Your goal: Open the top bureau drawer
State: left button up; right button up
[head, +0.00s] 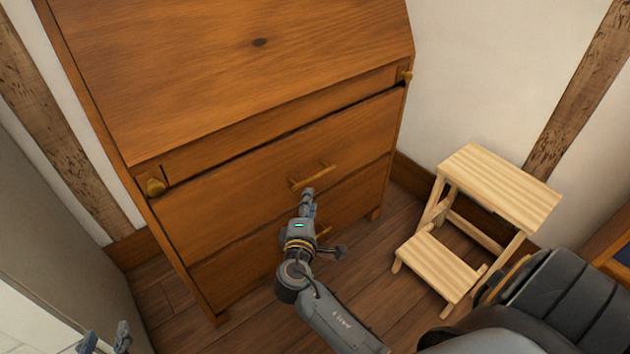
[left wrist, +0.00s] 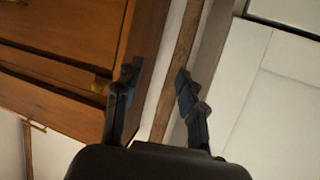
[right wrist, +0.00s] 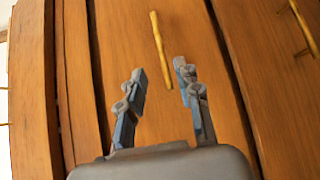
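The wooden bureau (head: 230,80) stands against the wall with its slanted lid closed. Its top drawer (head: 240,183) looks shut and has a brass bar handle (head: 313,176). My right gripper (head: 308,194) is just below and in front of this handle. In the right wrist view the open right gripper (right wrist: 161,80) faces the drawer front, with the handle (right wrist: 161,48) beyond its fingertips, apart from them. My left gripper (head: 104,338) is at the lower left of the head view. In the left wrist view the left gripper (left wrist: 157,85) is open and empty beside the bureau.
A light wooden step stool (head: 480,220) stands on the floor right of the bureau. A lower drawer (head: 240,266) is partly hidden by my right arm.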

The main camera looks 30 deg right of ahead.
aim_at(315, 177)
jog(key=shift+b+x, duration=1.05)
jog(key=shift+x, duration=4.7)
pick_arm(q)
notch_tip(315, 177, up, 10)
jog(key=w+d+t+h, duration=0.2)
jog(key=t, duration=0.4)
jog(key=shift+w+f, duration=0.1)
pick_arm(e)
grip_shut()
